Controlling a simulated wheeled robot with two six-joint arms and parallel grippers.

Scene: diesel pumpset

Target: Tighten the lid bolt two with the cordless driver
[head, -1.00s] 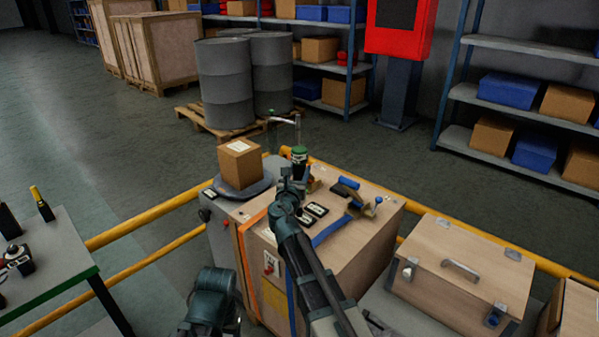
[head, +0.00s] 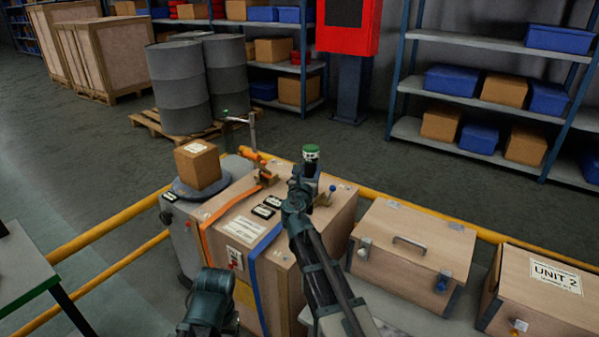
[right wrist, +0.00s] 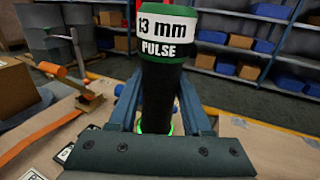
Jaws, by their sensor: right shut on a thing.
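My right gripper (head: 303,183) is shut on the cordless driver (head: 311,153), a dark upright cylinder with a green-and-white top. In the right wrist view the driver (right wrist: 165,70) reads "13 mm PULSE" and stands between the fingers, with a green ring glowing low on it. The gripper is above the right part of the wooden crate's lid (head: 240,205), in front of the blue-knobbed clamp (head: 328,194). The driver's lower end is hidden, so I cannot tell whether it touches a bolt. Lid bolt two cannot be picked out. My left arm shows low in the head view, without its fingers.
An orange strap clamp (head: 265,176) stands on the lid's left part, near two black-framed labels. A small carton (head: 197,164) sits on a round plate behind left. A latched wooden box (head: 410,250) stands right. Yellow rails (head: 110,225) run around.

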